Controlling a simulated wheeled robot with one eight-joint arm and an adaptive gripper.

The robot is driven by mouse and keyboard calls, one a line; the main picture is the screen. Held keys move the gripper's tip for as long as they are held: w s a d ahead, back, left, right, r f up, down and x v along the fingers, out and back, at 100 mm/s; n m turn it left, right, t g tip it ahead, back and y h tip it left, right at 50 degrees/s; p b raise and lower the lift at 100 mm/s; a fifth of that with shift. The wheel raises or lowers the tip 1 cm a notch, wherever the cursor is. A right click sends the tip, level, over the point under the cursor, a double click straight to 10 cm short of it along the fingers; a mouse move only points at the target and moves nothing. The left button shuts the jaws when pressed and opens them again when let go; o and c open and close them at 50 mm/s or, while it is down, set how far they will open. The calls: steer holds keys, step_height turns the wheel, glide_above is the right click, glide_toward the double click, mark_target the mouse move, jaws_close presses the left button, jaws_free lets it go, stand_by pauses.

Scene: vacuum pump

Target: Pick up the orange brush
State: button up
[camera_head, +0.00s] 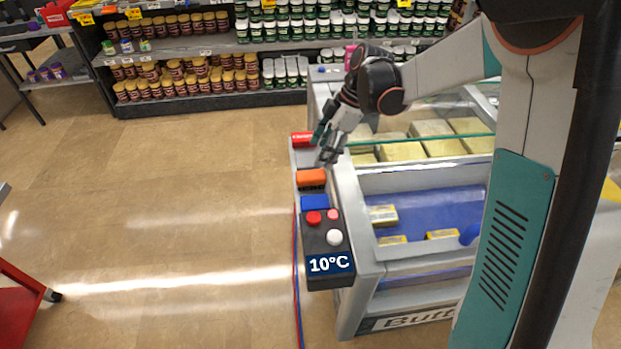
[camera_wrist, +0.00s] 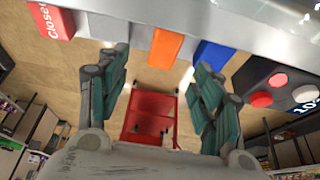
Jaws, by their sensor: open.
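The orange brush (camera_head: 311,177) is a small orange block with a dark lower edge, on the narrow ledge along the freezer's left end, between a red block and a blue block. In the wrist view its orange body (camera_wrist: 165,47) shows at the top centre, between my two finger pads in picture width. My gripper (camera_head: 327,152) is open and empty, just behind the brush and above the ledge in the head view. Its spread fingers also show in the wrist view (camera_wrist: 160,70). I see no contact with the brush, though their exact gap is hard to tell.
A control box (camera_head: 328,250) with buttons and a 10°C display sits in front. The freezer wall (camera_head: 352,230) rises right; open floor lies left. A red cart (camera_head: 20,310) stands lower left.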

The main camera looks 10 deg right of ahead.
mark_target(312, 174)
steer(key=x, duration=0.4)
steer(key=shift+f+b, duration=0.3)
steer(key=shift+b, duration=0.1)
steer(key=x, duration=0.1)
steer(key=b+x, duration=0.1)
steer(key=x, duration=0.2)
steer(key=shift+s+f+b, duration=0.25)
steer(key=shift+s+b, duration=0.1)
steer(key=shift+b, duration=0.05)
steer(key=shift+a+f, duration=0.15)
steer(key=shift+f, duration=0.3)
steer(key=shift+r, duration=0.1)
steer(key=shift+c, duration=0.2)
steer(key=c, duration=1.1)
